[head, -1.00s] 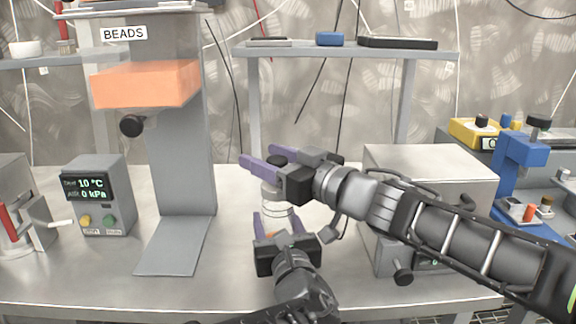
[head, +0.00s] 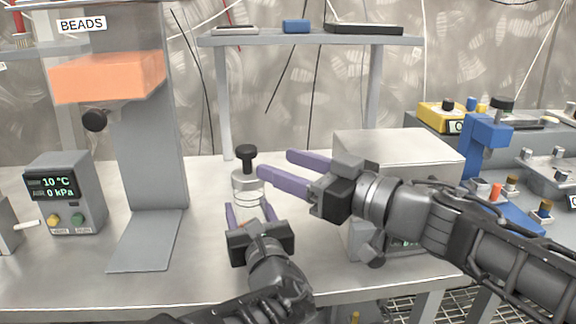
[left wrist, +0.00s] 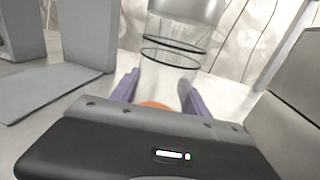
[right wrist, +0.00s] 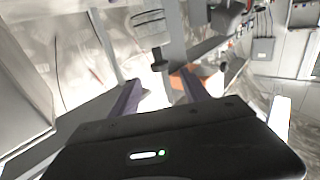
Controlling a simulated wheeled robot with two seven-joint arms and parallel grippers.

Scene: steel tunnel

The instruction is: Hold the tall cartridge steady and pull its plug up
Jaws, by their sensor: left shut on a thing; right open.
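The tall cartridge (head: 249,187) is a clear cylinder with dark rings and a metal top, upright on the bench. Its black plug (head: 246,157) stands at the top, a knob on a narrower stem. My left gripper (head: 240,212) is shut on the cartridge's lower part; the left wrist view shows the clear wall (left wrist: 170,52) rising between its fingers, with orange at the bottom. My right gripper (head: 276,167) is open and empty, its fingers pointing left, just right of the plug and apart from it. The right wrist view shows the plug (right wrist: 160,66) beyond the fingers.
The bead dispenser (head: 155,130) with its orange hopper and a display box (head: 64,195) stand to the left. A steel box (head: 395,155) stands behind and right of my right gripper. A shelf (head: 310,40) spans the back. Bare bench lies around the cartridge.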

